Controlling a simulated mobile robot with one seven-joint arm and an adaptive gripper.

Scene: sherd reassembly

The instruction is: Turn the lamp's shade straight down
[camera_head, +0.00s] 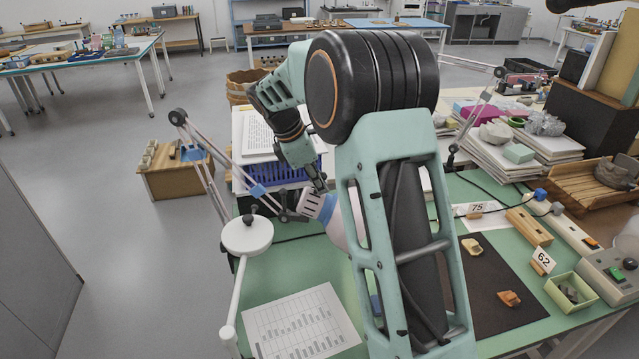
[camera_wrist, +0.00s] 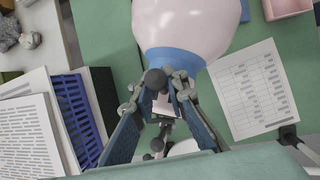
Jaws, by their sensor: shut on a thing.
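The lamp's shade (camera_head: 345,225) is pale pinkish white with a blue band and a slotted cap. It is tilted in the head view, its wide end toward the lower right and partly hidden behind my arm. In the wrist view the shade (camera_wrist: 188,25) fills the top middle, its blue band nearest me. My gripper (camera_head: 318,184) is at the cap end of the shade. In the wrist view my gripper (camera_wrist: 165,88) is shut on the narrow cap end; the exact contact is partly hidden. The jointed lamp arm (camera_head: 205,170) rises at the left.
A printed sheet (camera_head: 300,325) lies on the green table below the lamp. A blue basket (camera_head: 270,176) and papers (camera_head: 262,130) are behind it. A white round piece (camera_head: 247,235) on a pole stands at front left. A dark mat (camera_head: 495,285) with sherds lies right of my arm.

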